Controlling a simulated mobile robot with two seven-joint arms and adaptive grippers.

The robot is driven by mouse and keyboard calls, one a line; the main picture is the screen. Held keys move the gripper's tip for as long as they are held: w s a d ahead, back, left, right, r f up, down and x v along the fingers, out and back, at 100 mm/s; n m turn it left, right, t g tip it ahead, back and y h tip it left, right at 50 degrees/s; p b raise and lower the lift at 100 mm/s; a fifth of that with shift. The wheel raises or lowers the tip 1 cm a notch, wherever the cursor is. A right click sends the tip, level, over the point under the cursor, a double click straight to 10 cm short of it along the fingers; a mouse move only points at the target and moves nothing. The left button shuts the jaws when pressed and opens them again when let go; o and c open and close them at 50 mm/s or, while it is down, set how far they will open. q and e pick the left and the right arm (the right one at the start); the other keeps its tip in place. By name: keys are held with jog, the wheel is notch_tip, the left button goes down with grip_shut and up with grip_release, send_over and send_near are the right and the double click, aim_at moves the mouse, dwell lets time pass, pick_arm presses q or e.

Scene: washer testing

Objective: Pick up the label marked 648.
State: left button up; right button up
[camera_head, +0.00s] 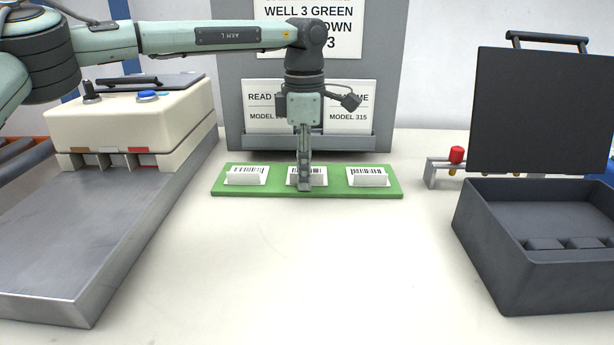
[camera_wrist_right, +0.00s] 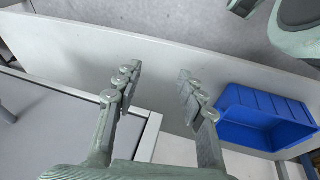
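A green tray (camera_head: 226,188) on the white table carries three white barcode labels: a left one (camera_head: 246,176), a middle one (camera_head: 319,180) and a right one (camera_head: 367,177). Any numbers on them are too small to read, so I cannot tell which is 648. My left gripper (camera_head: 305,186) points down at the middle label, its fingers covering part of that label. The fingers look edge-on, and whether they grip the label is hidden. My right gripper (camera_wrist_right: 156,97) shows in the right wrist view, open and empty, away from the labels.
A grey sign stand (camera_head: 233,120) rises behind the tray. A cream device (camera_head: 130,122) and a metal surface (camera_head: 75,245) are at the left. An open dark case (camera_head: 535,240) stands at the right. The table front is clear. A blue bin (camera_wrist_right: 262,115) shows in the wrist view.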

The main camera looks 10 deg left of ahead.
pick_arm(q)
grip_shut()
jog(key=shift+r, duration=0.1)
dwell(0.3)
